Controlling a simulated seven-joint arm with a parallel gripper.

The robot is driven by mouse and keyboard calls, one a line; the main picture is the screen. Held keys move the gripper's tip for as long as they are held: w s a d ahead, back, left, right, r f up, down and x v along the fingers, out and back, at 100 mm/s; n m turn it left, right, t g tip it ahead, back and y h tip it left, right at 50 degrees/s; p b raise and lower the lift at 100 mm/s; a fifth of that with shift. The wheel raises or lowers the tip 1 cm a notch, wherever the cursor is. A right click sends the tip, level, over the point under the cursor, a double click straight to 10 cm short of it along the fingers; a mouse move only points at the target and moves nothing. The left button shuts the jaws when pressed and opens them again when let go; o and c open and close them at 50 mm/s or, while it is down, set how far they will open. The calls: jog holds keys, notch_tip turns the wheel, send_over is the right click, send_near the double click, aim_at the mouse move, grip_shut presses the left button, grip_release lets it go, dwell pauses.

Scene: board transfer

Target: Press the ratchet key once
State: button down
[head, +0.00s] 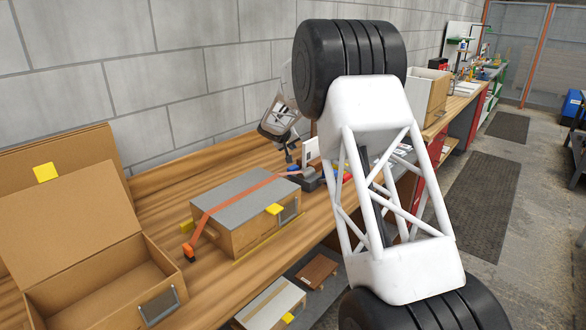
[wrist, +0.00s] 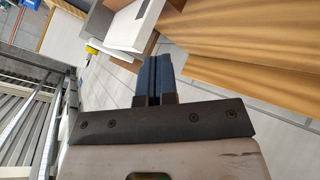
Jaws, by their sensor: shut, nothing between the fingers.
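A box with a grey lid (head: 240,196) stands on the wooden bench, with an orange strap (head: 228,205) running across its top. A dark device with blue parts (head: 309,179) sits at the strap's far right end; it looks like the ratchet, but its key is too small to make out. My gripper (head: 289,157) is behind the box near that device, above the bench, apart from the box; whether it touches the device I cannot tell. In the wrist view my gripper (wrist: 153,72) has its blue-padded fingers together with nothing between them.
An open cardboard box (head: 95,240) stands at the left of the bench. A lower shelf holds a pale box (head: 268,305) and a brown box (head: 316,271). My arm covers much of the right side.

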aim_at(294, 165)
jog(key=shift+f, duration=2.95)
jog(key=shift+f, duration=0.15)
jog(key=shift+f, duration=0.3)
jog(key=shift+f, duration=0.85)
dwell(1.2)
jog(key=shift+r, duration=0.15)
dwell(0.3)
jog(key=shift+r, duration=1.1)
jog(key=shift+r, duration=0.15)
jog(key=shift+r, duration=2.4)
